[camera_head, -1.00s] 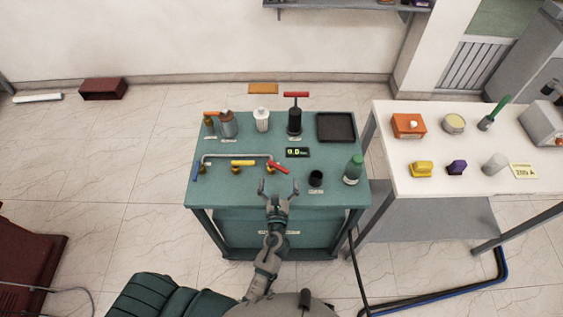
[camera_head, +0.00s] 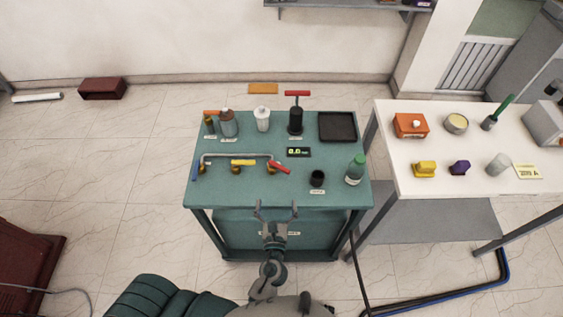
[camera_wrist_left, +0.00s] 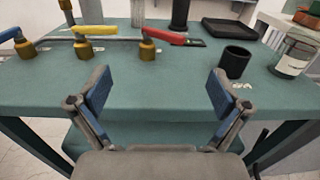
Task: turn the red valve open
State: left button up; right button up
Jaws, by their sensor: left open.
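The red valve handle (camera_head: 280,167) sits on a brass body at the right end of a grey pipe on the green table (camera_head: 225,190). The handle slants down to the right in the head view. In the left wrist view the red handle (camera_wrist_left: 164,35) points right from its brass body. A yellow handle (camera_head: 243,162) and a blue handle (camera_head: 195,171) are on the same pipe to its left. My left gripper (camera_head: 276,207) is open and empty at the table's front edge, in front of the red valve and apart from it. My right gripper is not in view.
A small display (camera_head: 299,152), a black pump (camera_head: 295,121) and a black tray (camera_head: 337,127) are behind. A white table (camera_head: 450,182) stands to the right.

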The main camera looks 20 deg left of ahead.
pick_arm(q)
jog(key=b+v, duration=0.1)
jog(key=v, duration=0.3)
jog(key=shift+a, duration=0.1)
dwell(0.3)
jog(key=v, duration=0.7)
jog(key=shift+s, duration=0.25)
